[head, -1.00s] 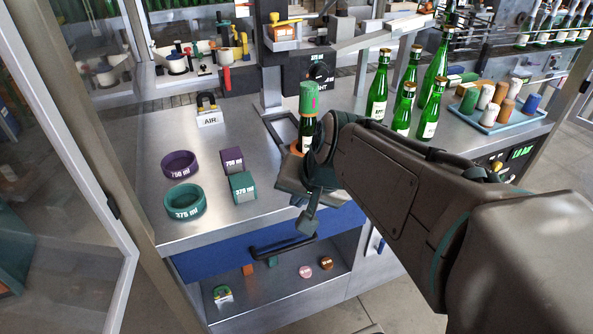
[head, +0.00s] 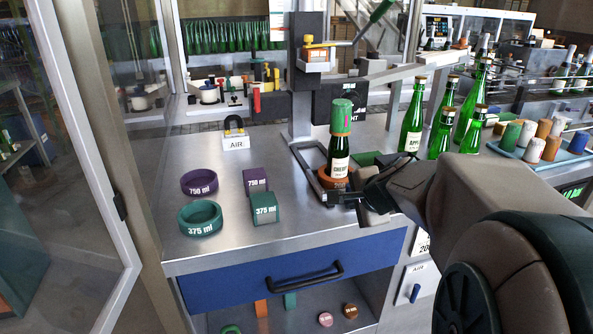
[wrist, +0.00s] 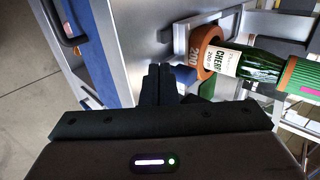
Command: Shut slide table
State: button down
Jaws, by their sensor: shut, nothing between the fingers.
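The slide table shows in the head view as a dark metal frame (head: 303,169) on the steel bench, running from the column toward the front edge. An orange ring holder (head: 333,181) stands at its front end, marked 200 in the wrist view (wrist: 208,52). A small green bottle (head: 339,145) stands upright in the holder, with a green foil cap (head: 341,117) on its neck; the bottle shows also in the wrist view (wrist: 248,65). My gripper (head: 335,197) is shut and empty, low beside the holder's front. In the wrist view its fingertips (wrist: 160,70) are close to the holder; contact is unclear.
Purple (head: 199,182) and teal (head: 200,217) rings and two blocks lie on the bench at left. Several green bottles (head: 412,118) and a blue tray (head: 540,160) of caps stand at right. A blue drawer (head: 240,289) with a black handle is below the bench edge.

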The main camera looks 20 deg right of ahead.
jog(key=x, duration=0.3)
jog(key=shift+w+f+b, duration=0.2)
jog(key=shift+f+b, duration=0.15)
jog(key=shift+b, duration=0.05)
jog(key=w, duration=0.3)
jog(key=shift+w+p, duration=0.1)
jog(key=shift+p, duration=0.3)
jog(key=shift+w, duration=0.6)
jog(key=shift+a, duration=0.1)
